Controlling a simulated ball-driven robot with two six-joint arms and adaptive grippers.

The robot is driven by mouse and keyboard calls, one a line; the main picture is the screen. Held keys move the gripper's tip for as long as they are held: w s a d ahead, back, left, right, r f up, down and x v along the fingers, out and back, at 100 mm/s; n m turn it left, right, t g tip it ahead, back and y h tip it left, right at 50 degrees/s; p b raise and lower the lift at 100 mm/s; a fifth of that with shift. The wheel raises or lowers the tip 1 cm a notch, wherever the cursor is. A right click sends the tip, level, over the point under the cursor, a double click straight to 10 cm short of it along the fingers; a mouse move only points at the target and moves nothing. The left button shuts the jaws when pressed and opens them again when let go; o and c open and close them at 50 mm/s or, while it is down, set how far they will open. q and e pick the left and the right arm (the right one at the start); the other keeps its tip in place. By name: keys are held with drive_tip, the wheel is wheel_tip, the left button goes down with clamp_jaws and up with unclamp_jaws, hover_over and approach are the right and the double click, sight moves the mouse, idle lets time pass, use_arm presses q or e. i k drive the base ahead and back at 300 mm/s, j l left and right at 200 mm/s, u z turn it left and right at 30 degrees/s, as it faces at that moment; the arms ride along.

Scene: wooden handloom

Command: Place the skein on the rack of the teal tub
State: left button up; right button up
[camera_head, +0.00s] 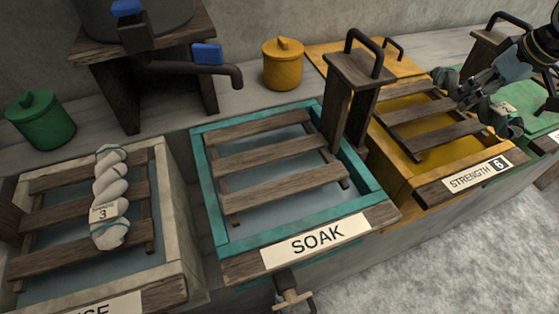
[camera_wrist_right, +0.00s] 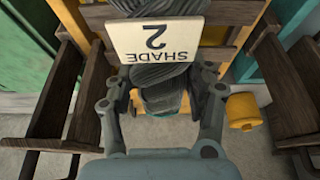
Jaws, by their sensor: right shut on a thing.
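The teal tub (camera_head: 212,208) stands in the middle of the head view, labelled SOAK. Its wooden slatted rack (camera_head: 266,172) is bare. A white twisted skein (camera_head: 111,190) with a tag reading 3 lies on the rack of the pale tub at the left. My right gripper (camera_head: 488,108) is at the upper right, over the area of the yellow and green tubs. In the right wrist view, it is shut on a grey skein (camera_wrist_right: 158,72), whose tag (camera_wrist_right: 155,38) reads SHADE 2. In the head view the grey skein is hard to make out. My left gripper is not in view.
The yellow tub (camera_head: 402,172), labelled STRENGTH, stands right of the teal tub. An upright wooden handled board (camera_head: 350,100) rises between them. The green tub (camera_head: 537,98) is at the far right. Yellow (camera_head: 282,66) and green (camera_head: 41,122) lidded jars stand behind.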

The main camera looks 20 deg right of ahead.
sight(243, 160)
drive_tip(key=k+j+u, duration=0.6)
drive_tip(key=j, duration=0.3)
